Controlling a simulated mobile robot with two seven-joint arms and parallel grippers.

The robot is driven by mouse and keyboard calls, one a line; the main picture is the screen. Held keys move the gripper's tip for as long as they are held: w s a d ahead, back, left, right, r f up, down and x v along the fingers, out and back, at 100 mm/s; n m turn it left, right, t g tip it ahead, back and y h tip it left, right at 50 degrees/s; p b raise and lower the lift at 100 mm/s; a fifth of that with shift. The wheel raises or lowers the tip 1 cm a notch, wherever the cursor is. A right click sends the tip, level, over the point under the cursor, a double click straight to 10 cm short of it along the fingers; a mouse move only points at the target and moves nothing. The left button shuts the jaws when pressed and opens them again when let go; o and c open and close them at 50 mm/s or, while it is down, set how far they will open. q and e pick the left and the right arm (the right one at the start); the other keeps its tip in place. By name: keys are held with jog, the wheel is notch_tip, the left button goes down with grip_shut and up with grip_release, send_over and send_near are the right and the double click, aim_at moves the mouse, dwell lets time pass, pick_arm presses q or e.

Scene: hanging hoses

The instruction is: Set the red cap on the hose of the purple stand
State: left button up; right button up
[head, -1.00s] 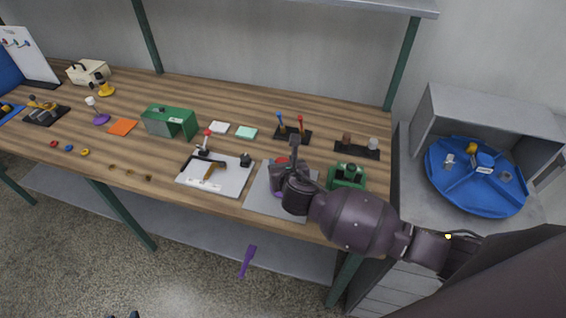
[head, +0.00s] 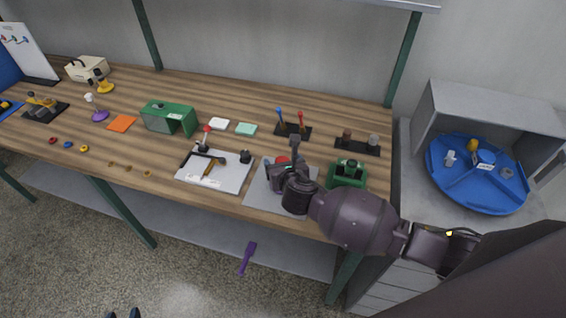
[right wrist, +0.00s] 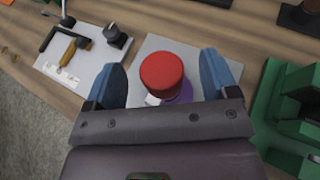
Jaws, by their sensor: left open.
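A red cap-like cylinder (right wrist: 162,73) stands between my right gripper's blue fingers in the right wrist view. A purple round part (right wrist: 181,92) and a white bit show beneath it; I cannot tell how they join. My right gripper (right wrist: 165,80) is open around the cylinder, with a gap on both sides. In the head view the right gripper (head: 281,174) is over the grey mat and the red top (head: 282,160) shows just beyond it. My left gripper (head: 124,314) barely shows at the bottom edge.
A white board (head: 231,181) with a yellow-handled tool lies left of the grey mat (head: 253,199). A green block fixture (head: 347,174) stands close right of the gripper. A black rack (head: 293,133) is behind. A purple object (head: 247,257) shows below the table's front edge.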

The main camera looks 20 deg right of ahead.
dwell(0.3)
pick_arm(q)
jog(key=shift+s+f, duration=0.1)
jog(key=shift+s, duration=0.1)
pick_arm(e)
jog(key=v, duration=1.1)
